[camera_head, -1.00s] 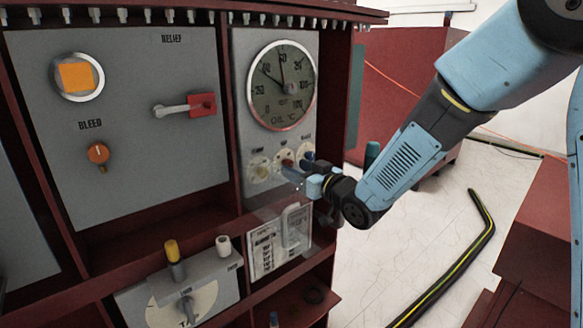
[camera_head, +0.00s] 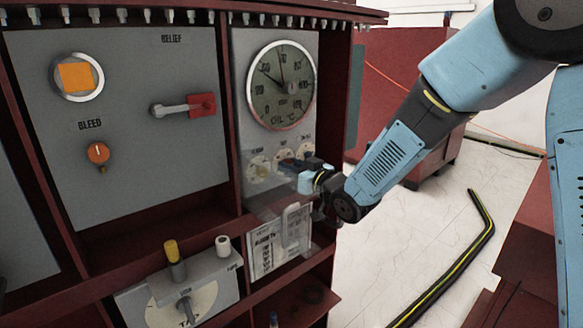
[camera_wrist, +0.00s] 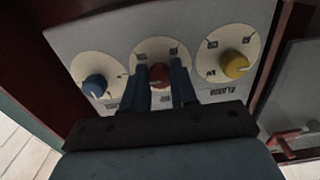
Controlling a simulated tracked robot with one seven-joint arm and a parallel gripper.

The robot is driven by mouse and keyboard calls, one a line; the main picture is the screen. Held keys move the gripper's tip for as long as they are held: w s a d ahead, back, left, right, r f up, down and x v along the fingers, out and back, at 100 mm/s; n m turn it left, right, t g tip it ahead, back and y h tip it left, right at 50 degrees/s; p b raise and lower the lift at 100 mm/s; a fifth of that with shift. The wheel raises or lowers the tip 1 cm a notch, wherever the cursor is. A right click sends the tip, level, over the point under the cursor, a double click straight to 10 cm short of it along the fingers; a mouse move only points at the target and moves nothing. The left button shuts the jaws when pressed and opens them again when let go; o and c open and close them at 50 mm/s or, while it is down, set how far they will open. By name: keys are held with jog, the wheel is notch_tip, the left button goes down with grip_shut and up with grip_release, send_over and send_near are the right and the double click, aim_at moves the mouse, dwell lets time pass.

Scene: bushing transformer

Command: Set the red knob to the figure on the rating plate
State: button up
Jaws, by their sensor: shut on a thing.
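The red knob (camera_wrist: 159,77) sits on a pale round dial (camera_wrist: 160,50) in the middle of three knobs on a grey panel. My gripper (camera_wrist: 164,82) is shut on the red knob, one dark finger on each side. In the head view my gripper (camera_head: 300,172) is at the knob row below the oil gauge, largely hiding the red knob. The rating plate (camera_head: 268,252) hangs below the knobs behind a clear cover with a handle (camera_head: 292,222). Its printed lines are too small to read here.
A blue knob (camera_wrist: 95,86) and a yellow knob (camera_wrist: 235,65) flank the red one closely. The oil gauge (camera_head: 281,86) is above. A red-ended relief lever (camera_head: 201,105) and an orange bleed knob (camera_head: 98,153) are to the left.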

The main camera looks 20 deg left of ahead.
jog(key=shift+w, duration=0.1)
grip_shut()
jog(key=n, duration=2.6)
jog(key=shift+d+f+n, duration=0.15)
jog(key=shift+d+n, duration=0.05)
jog(key=shift+n, duration=0.1)
dwell(0.4)
